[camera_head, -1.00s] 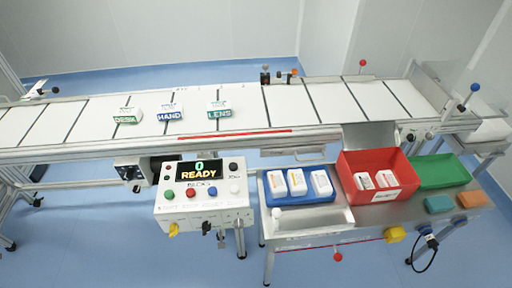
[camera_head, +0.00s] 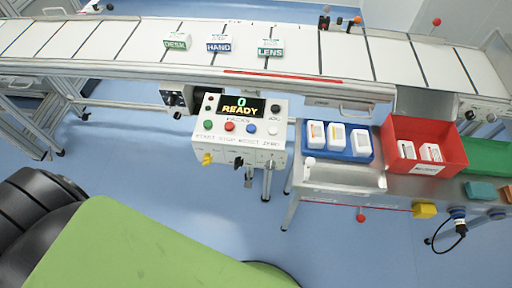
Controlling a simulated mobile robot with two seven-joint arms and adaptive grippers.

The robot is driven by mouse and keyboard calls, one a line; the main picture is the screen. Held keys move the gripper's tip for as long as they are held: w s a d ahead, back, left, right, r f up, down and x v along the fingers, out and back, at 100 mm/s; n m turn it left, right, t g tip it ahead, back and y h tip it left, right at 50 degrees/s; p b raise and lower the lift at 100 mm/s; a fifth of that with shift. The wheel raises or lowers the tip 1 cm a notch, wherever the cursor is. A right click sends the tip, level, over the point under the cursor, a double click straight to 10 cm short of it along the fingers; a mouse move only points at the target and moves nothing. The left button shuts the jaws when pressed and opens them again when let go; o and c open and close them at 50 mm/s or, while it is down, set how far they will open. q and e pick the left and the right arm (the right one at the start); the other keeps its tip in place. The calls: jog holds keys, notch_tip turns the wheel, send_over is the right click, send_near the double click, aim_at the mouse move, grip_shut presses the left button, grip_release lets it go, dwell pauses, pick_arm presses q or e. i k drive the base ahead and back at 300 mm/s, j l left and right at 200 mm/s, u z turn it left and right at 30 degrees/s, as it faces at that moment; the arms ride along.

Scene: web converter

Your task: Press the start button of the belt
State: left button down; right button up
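The control box (camera_head: 262,145) stands in front of the belt (camera_head: 300,50), near the middle of the view. Its display (camera_head: 241,106) reads "0 READY". Below the display is a row of buttons: a green button (camera_head: 208,125), a red button (camera_head: 230,127), a blue button (camera_head: 251,128) and a white button (camera_head: 272,131). The labels under them are too small to read surely. Three packs marked DESK (camera_head: 176,42), HAND (camera_head: 218,44) and LENS (camera_head: 270,48) lie on the belt. Neither of my grippers shows.
Right of the box, a side table (camera_head: 400,188) carries a blue tray (camera_head: 347,156) of white packs, a red bin (camera_head: 455,150) and a green tray (camera_head: 490,155). A yellow knob (camera_head: 207,159) sits on the box front. Blue floor (camera_head: 340,240) is open before it.

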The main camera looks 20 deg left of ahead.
aim_at(208, 124)
jog(key=u, duration=1.2)
